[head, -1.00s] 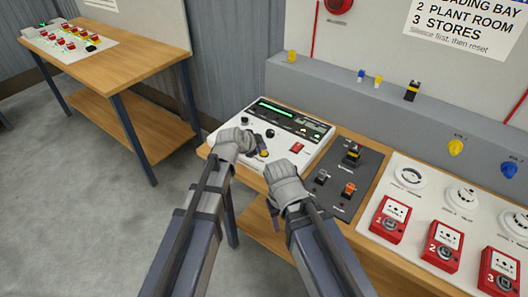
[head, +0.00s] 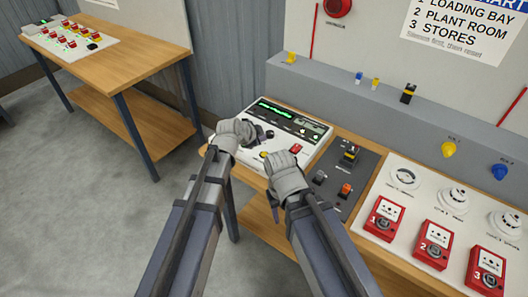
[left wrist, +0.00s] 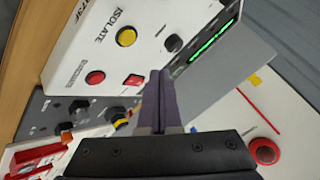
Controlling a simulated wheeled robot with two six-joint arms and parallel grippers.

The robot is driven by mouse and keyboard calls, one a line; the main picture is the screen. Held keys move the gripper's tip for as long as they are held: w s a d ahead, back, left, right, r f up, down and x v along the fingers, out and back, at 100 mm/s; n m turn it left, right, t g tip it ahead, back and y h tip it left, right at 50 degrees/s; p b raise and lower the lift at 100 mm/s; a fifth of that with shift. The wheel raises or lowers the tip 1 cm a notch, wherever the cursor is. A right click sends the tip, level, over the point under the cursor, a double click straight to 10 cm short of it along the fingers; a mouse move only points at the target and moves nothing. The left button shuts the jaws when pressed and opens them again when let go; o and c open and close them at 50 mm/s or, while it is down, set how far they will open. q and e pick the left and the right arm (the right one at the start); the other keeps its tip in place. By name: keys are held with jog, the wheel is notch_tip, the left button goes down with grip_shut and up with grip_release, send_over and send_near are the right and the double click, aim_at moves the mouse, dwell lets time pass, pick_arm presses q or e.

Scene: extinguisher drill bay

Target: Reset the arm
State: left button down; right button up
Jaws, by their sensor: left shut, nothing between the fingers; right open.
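The white control panel (head: 297,152) sits on the bench with a lit green display (head: 278,110), a yellow button (head: 264,154) and a red switch (head: 295,148). The left wrist view shows its yellow button (left wrist: 126,37), by the word ISOLATE, a red round button (left wrist: 95,77) and a black knob (left wrist: 172,43). My left gripper (head: 256,133) is shut and empty over the panel's left part; its fingers (left wrist: 160,80) show in the left wrist view. Contact cannot be told. My right gripper (head: 284,170) is open near the panel's front edge, its fingers mostly hidden.
A dark switch plate (head: 340,180) with a black-yellow knob and an orange switch lies right of the panel. Red call points (head: 432,245) and white detectors stand further right. A grey ledge (head: 430,125) runs behind. Another bench (head: 110,62) stands at the left.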

dwell(0.6)
pick_arm(q)
jog(key=s+a+f+n+g+y, duration=0.1)
jog(key=s+f+n+g+y, duration=0.1)
jog(key=s, duration=0.6)
jog(key=s+a+f+n+g+y, duration=0.2)
jog(key=s+n, duration=0.3)
jog(key=s, duration=0.4)
jog(key=s+a+f+n+g+y, duration=0.2)
jog(key=s+n+g, duration=0.2)
jog(key=s, duration=0.5)
jog(key=shift+f, duration=0.3)
